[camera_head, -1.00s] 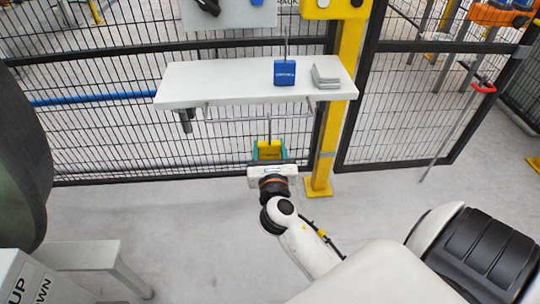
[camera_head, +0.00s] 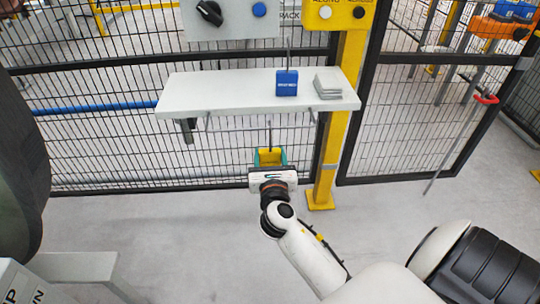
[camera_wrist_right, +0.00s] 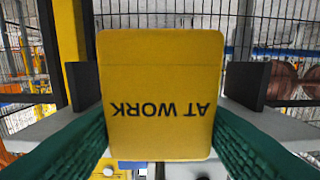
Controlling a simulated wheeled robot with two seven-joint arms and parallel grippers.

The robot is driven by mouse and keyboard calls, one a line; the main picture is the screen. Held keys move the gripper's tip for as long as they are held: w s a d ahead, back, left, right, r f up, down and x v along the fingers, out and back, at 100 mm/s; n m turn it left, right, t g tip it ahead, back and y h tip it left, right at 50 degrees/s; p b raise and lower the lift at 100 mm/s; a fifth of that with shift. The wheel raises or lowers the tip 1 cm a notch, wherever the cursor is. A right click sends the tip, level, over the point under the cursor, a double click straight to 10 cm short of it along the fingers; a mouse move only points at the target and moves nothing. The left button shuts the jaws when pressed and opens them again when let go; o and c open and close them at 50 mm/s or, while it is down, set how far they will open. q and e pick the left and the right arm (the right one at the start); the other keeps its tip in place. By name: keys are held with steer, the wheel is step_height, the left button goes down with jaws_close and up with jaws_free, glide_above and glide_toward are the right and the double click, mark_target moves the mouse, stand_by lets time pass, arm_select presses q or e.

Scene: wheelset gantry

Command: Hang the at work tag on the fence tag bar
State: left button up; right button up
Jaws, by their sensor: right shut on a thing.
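The yellow at work tag (camera_head: 270,157) is upright in my right gripper (camera_head: 269,162), with a thin dark hook rising from its top. In the right wrist view the tag (camera_wrist_right: 160,95) fills the middle, its words upside down, between the green fingers of the right gripper (camera_wrist_right: 160,130). A thin horizontal bar (camera_head: 235,129), which looks like the fence tag bar, runs under the front of the shelf. The hook's top overlaps the bar's height in the head view; I cannot tell whether they touch. My left gripper is not in view.
The white shelf (camera_head: 210,93) carries a blue tag (camera_head: 287,84) with an upright wire and a grey stack (camera_head: 328,84). A yellow post (camera_head: 330,150) stands right of the gripper, before black mesh fence (camera_head: 100,145). Control boxes hang above.

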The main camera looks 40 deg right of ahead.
steer(key=o, duration=1.1)
steer(key=shift+s, duration=0.1)
